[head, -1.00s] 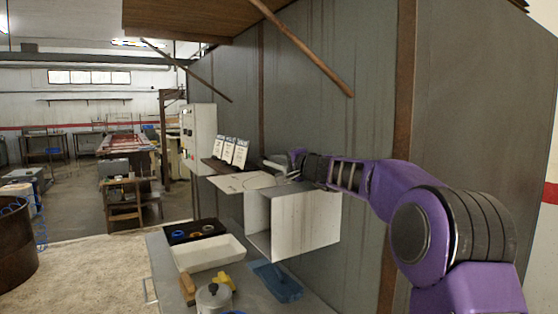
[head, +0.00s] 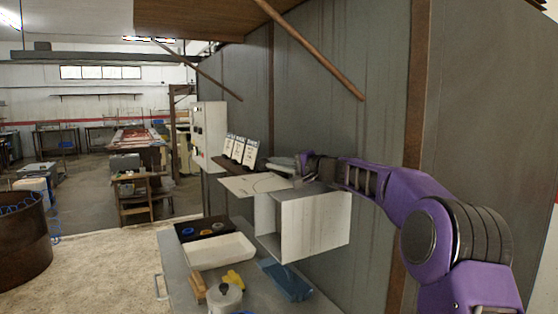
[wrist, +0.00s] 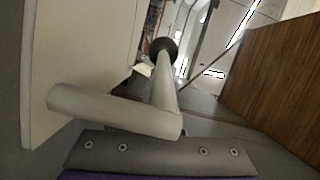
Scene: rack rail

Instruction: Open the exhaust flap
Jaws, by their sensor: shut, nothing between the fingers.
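A pale box (head: 318,225) with an open side stands out from the grey wall, above the bench. A flat pale sheet (head: 255,185) with a curved line on it lies just beyond the box. I cannot tell for certain which part is the exhaust flap. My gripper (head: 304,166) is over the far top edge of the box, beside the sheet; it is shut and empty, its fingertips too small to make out. The wrist view shows a thick grey bar (wrist: 115,110) close across the front and a rod (wrist: 166,88) with a dark round end. Whether they touch my gripper is unclear.
A control box (head: 209,135) and several cards stand along the wall. A wooden awning (head: 195,18) hangs above, with brown poles (head: 312,50).

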